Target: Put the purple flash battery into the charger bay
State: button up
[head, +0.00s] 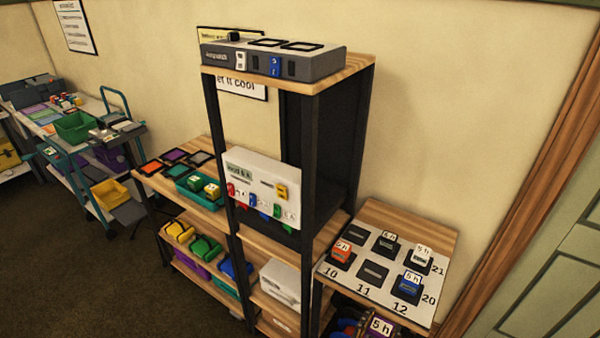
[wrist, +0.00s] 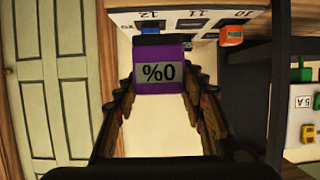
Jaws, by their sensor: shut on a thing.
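My gripper (wrist: 160,88) is shut on the purple flash battery (wrist: 160,51), one finger on each side. Its grey label reads 0%, upside down in the wrist view. In the head view a purple piece with a 5 h tag (head: 381,326) shows at the bottom edge, mostly cut off, in front of the charger board (head: 335,274).
A tall black-framed shelf (head: 308,160) stands just left of the board, with a grey charger unit (head: 272,60) on top and a white panel (head: 262,187) inside. A green door (head: 545,280) is at the right. Benches with bins (head: 75,128) stand farther left.

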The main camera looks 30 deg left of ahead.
jog(key=w+d+f, duration=0.7)
jog(key=d+f, duration=0.1)
jog(key=d, duration=0.3)
jog(key=w+d+f+y, duration=0.1)
jog(key=w+d+f, duration=0.5)
jog(key=d, duration=0.5)
notch_tip(320, 180, down, 2)
jog(key=shift+w+f+n, duration=0.15)
jog(key=shift+w+n, duration=0.25)
jog(key=shift+d, duration=0.25)
